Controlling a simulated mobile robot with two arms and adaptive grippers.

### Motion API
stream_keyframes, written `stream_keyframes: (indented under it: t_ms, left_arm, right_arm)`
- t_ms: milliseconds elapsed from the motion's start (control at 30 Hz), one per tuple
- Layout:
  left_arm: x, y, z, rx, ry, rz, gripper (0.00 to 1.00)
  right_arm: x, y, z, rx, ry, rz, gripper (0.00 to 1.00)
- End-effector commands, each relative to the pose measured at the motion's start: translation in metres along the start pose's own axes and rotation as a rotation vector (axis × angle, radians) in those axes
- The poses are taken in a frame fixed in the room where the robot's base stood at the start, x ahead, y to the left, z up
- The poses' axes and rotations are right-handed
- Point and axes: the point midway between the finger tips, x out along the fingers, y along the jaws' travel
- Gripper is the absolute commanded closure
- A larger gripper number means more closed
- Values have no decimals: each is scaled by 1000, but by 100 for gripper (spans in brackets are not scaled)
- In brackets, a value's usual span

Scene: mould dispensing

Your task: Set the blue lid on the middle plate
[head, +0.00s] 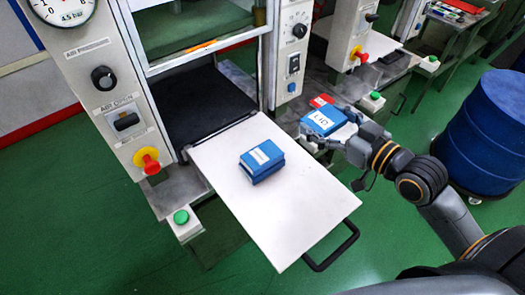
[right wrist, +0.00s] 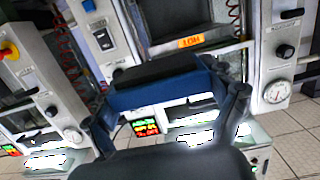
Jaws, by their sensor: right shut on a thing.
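The blue lid (head: 322,117), with a white label reading "LID", is in my right gripper (head: 335,127), at the right of the white pull-out tray. In the right wrist view, the blue lid (right wrist: 160,95) spans between the fingers of my right gripper (right wrist: 168,112). A blue stack (head: 262,160) of what look like two layers lies on the white tray (head: 290,215); its top layer, probably the middle plate, has a white label too small to read. The lid is apart from this stack. My left gripper is not in view.
The tray extends from a press opening and has a black handle (head: 332,250) in front. A control panel with a red knob (head: 147,162) stands left of it. A red item (head: 320,101) lies behind the lid. A blue drum (head: 490,135) stands at the right.

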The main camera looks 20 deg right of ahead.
Motion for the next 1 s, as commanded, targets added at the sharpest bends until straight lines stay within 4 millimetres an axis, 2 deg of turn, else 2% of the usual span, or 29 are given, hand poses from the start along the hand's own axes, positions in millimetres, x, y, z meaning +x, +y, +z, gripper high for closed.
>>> stream_keyframes:
  t_ms: [100,367,533,867,1000]
  left_arm:
    - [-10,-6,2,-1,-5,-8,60]
    - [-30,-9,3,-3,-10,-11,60]
    - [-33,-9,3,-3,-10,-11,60]
    - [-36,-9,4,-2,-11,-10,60]
    - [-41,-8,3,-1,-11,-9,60]
  right_arm:
    - [17,-14,1,8,7,-2,65]
    - [67,-54,20,9,5,-1,65]
    - [92,-72,53,5,0,-1,65]
    - [115,-88,80,1,1,-1,65]
    - [117,-87,100,-1,-2,-1,65]
